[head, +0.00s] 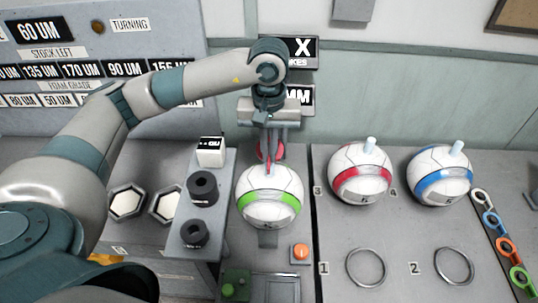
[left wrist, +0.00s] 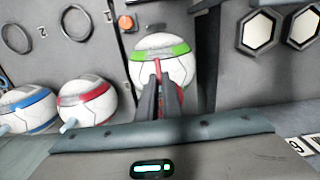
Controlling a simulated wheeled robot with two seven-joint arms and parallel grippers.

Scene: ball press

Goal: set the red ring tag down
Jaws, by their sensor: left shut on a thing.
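My left gripper (head: 268,172) is above the green-banded ball (head: 270,210), its fingers pointing down. It is shut on the red ring tag (head: 262,152), whose red also shows at the fingers in the left wrist view (left wrist: 157,68). The fingers hide much of the tag. The fingertips look close to the ball's top; I cannot tell if anything touches it. A red-banded ball (head: 345,187) and a blue-banded ball (head: 425,189) stand to the right, each with a pale blue stem. My right gripper is not in view.
Rings (head: 350,268) marked 1 and 2 lie empty at front right. White, blue, orange and green tags (head: 490,222) line the right edge. An orange button (head: 301,251) is by the green-banded ball. Black weights (head: 202,187) and hexagonal trays (head: 111,203) are left.

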